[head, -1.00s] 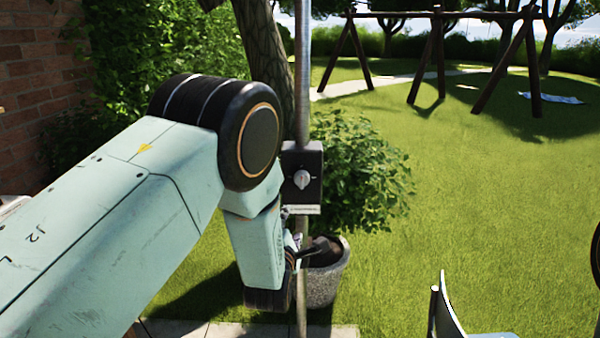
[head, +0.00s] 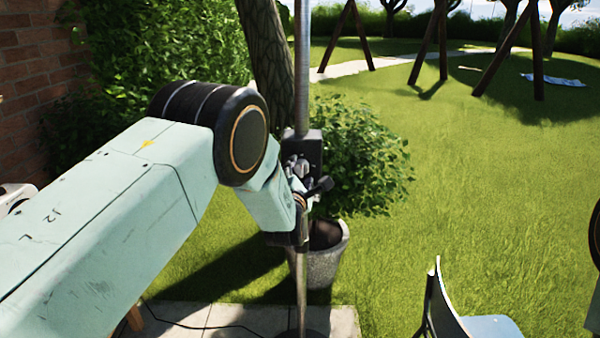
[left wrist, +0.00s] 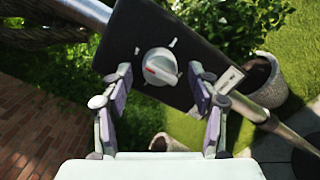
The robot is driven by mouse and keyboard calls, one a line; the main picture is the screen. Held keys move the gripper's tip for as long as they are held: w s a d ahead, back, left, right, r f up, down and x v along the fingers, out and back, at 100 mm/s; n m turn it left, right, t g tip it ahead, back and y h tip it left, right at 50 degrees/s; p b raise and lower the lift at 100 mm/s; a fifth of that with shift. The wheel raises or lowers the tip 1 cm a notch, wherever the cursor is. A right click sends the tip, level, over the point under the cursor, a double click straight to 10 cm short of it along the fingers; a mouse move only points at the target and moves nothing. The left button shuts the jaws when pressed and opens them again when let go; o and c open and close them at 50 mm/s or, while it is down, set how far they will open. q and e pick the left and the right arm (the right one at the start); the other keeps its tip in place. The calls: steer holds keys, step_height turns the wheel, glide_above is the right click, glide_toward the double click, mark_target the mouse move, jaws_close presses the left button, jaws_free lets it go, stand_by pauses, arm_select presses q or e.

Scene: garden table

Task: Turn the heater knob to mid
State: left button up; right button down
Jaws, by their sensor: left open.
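The heater control box (head: 315,148) is dark and sits on a metal pole; my left gripper (head: 308,176) partly covers it in the head view. The same box (left wrist: 185,38) shows tilted in the left wrist view. Its round white-grey knob (left wrist: 160,66) has a red mark toward its left side, with small pale ticks on the panel around it. My left gripper (left wrist: 160,74) is open, one finger on each side of the knob, with visible gaps in the picture. Whether the fingertips reach the knob's depth is unclear. My right gripper is out of view.
The metal pole (head: 302,60) rises above the box. A stone planter (head: 322,270) stands behind its lower part and a bush (head: 360,160) beside it. A chair (head: 465,315) is at the lower right. Open lawn (head: 480,190) lies to the right.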

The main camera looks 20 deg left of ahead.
arm_select(q)
steer(key=shift+w+a, duration=0.1)
steer(key=shift+w, duration=0.1)
steer(key=shift+c, duration=0.4)
steer(key=c, duration=1.1)
